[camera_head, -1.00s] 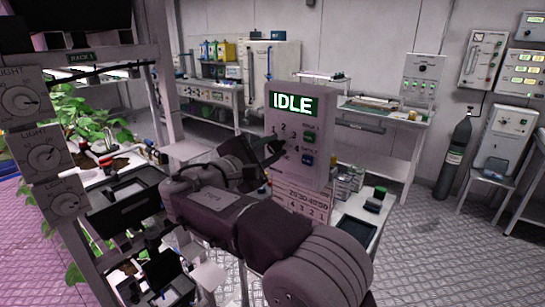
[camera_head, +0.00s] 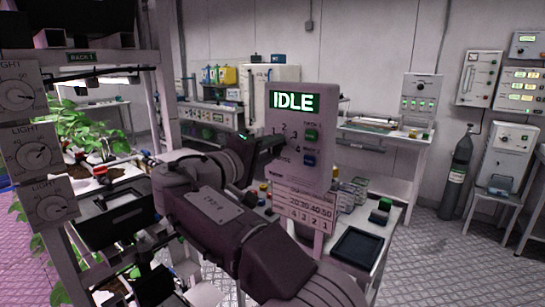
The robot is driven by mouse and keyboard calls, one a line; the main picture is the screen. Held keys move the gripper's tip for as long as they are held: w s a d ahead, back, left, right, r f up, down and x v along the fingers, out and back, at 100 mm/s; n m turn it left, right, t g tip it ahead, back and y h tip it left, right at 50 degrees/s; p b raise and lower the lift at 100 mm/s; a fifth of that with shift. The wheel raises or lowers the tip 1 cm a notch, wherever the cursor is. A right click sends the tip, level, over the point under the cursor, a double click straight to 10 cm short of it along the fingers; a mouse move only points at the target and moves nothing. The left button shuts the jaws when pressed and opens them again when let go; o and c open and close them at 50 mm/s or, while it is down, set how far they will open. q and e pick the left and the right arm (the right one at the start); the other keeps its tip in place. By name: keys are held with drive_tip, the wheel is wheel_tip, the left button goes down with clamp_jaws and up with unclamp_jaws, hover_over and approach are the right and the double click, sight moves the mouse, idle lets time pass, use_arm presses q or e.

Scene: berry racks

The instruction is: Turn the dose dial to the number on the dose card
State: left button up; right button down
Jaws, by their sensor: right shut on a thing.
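The dosing panel (camera_head: 318,120) stands upright in the middle, with a lit green screen (camera_head: 294,101) reading IDLE. Printed numbers ring its dose dial, which is mostly hidden behind my right gripper (camera_head: 277,143). That gripper comes from the lower middle and is shut on the dial. I cannot read where the dial points. My left gripper is out of view.
A rack with light dials (camera_head: 40,155) and plants (camera_head: 85,133) stands at the left. A gas cylinder (camera_head: 457,172) stands at the right.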

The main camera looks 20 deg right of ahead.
drive_tip(key=m, duration=0.1)
drive_tip(key=m+b, duration=0.1)
drive_tip(key=m, duration=0.1)
drive_tip(key=m+b, duration=0.1)
drive_tip(key=shift+f+m, duration=0.25)
drive_tip(key=shift+m, duration=0.05)
drive_tip(key=shift+r+m+b, duration=0.1)
drive_tip(key=shift+m+b, duration=0.7)
drive_tip(key=shift+m, duration=1.4)
drive_tip(key=c, duration=1.1)
unclamp_jaws()
drive_tip(key=shift+r, duration=0.1)
drive_tip(key=p+v, duration=0.1)
drive_tip(key=v, duration=0.8)
drive_tip(key=shift+s, duration=0.1)
